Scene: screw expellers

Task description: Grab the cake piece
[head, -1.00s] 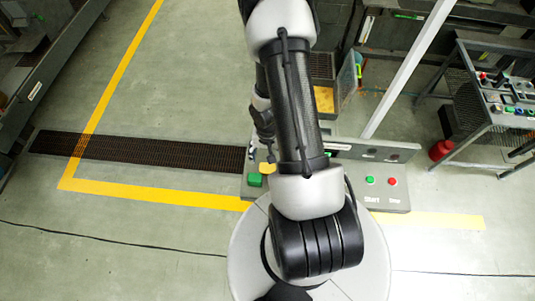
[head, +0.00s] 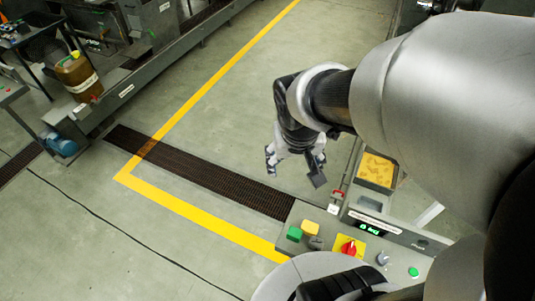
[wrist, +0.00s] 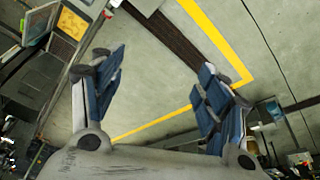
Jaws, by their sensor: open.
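A tray (head: 393,181) with yellow, cake-like material (head: 376,168) stands at the right of the head view, behind the console. The material also shows at the top left of the wrist view (wrist: 72,22). Single cake pieces are too small to tell apart there. My gripper (head: 297,171) is open and empty, with its two fingers spread over the floor and grating, left of the tray and apart from it. In the wrist view my gripper (wrist: 160,80) has bare floor between its fingers.
A floor grating (head: 200,170) and yellow line (head: 200,220) run left. A brown canister (head: 78,78) stands far left.

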